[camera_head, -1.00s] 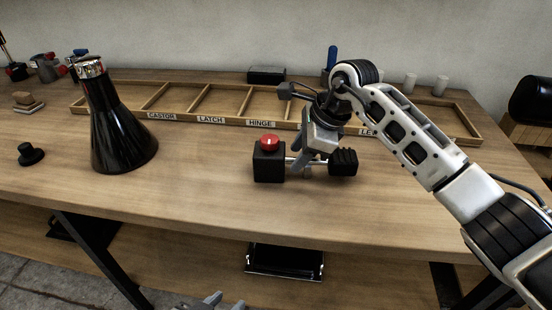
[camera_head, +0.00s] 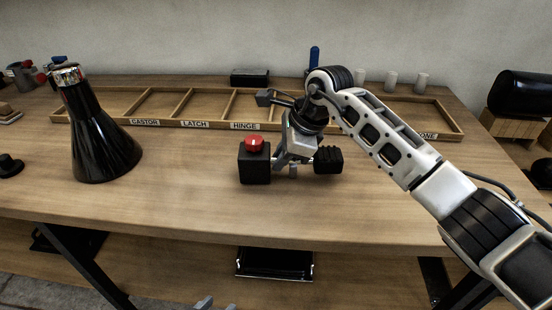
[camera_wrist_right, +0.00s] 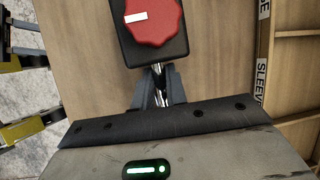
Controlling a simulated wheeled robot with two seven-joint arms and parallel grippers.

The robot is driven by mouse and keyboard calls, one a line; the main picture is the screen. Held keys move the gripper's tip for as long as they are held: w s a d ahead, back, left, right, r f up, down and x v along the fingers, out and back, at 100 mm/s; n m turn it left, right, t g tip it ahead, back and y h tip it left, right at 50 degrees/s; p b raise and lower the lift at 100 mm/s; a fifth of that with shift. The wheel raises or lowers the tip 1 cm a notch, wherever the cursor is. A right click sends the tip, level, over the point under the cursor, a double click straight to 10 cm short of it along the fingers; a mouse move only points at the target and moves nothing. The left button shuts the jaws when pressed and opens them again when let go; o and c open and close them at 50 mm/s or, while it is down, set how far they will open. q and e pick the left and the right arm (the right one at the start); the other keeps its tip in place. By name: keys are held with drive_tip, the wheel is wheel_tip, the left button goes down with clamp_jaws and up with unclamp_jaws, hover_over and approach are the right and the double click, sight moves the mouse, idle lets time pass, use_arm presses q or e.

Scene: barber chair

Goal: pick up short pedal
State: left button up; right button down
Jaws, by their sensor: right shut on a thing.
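The pedal shows in the head view as a black block (camera_head: 255,164) with a red knob, a thin metal bar and a black ribbed pad (camera_head: 328,160) at the right end. It is at the middle of the bench, and I cannot tell if it touches the top. My right gripper (camera_head: 287,167) is shut on the bar between block and pad. In the right wrist view the fingers (camera_wrist_right: 158,92) close around the shiny bar, beside the block with the red knob (camera_wrist_right: 153,20). Only grey tips of my left gripper (camera_head: 216,304) show at the bottom edge.
A divided wooden tray (camera_head: 155,126) with labels such as CASTOR, LATCH and HINGE lies behind the pedal. A black cone-shaped object with a chrome top (camera_head: 100,140) stands at left. White cylinders (camera_head: 390,81) stand at the back right. The front bench top (camera_head: 200,200) is clear.

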drive_tip(key=shift+r, duration=0.5)
use_arm(q)
drive_tip(key=b, duration=0.2)
drive_tip(key=shift+d+f+b, duration=0.2)
drive_tip(key=shift+f+b, duration=0.2)
use_arm(e)
drive_tip(key=s+r, duration=1.1)
drive_tip(key=s, duration=0.3)
drive_tip(key=shift+d+r, duration=0.35)
drive_tip(key=shift+d, duration=0.05)
